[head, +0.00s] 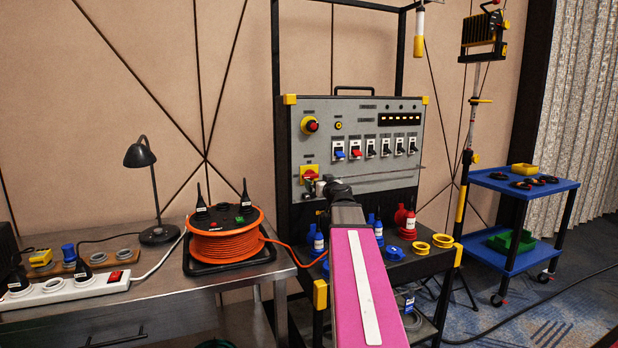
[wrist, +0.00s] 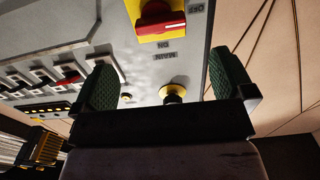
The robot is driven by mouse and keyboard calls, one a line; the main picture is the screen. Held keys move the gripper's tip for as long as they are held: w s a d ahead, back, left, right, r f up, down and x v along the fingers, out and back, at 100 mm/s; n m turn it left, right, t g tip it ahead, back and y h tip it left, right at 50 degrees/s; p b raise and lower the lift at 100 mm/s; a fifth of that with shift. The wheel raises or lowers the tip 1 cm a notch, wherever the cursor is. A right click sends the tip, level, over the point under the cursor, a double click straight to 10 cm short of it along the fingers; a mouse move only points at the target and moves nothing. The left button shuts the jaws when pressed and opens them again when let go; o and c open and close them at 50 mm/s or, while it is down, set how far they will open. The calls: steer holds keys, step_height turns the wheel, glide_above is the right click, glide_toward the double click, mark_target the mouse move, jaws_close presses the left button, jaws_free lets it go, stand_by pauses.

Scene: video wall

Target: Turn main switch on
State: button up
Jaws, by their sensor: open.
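The main switch (head: 309,173) is a yellow plate with a red rotary handle at the lower left of the grey control panel (head: 350,108). In the wrist view, which is upside down, the main switch (wrist: 158,15) is at the top, cut off by the edge. Its red handle lies roughly crosswise, with ON and OFF lettering near it. My gripper (head: 318,185) is in front of the panel, just below the switch in the head view. In the wrist view its two dark green fingers (wrist: 160,78) are spread apart, empty, with the switch beyond them. I see no contact.
A red emergency-stop knob (head: 311,125) sits above the main switch. A row of breaker switches (head: 372,149) is to the right. A cart with plugs and yellow rings (head: 420,248) stands below. An orange cable reel (head: 226,236) is on the left bench.

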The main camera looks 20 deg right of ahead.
mark_target(312, 177)
steer(key=w, duration=1)
steer(key=shift+w+a, duration=0.15)
steer(key=shift+a, duration=0.05)
steer(key=c, duration=0.9)
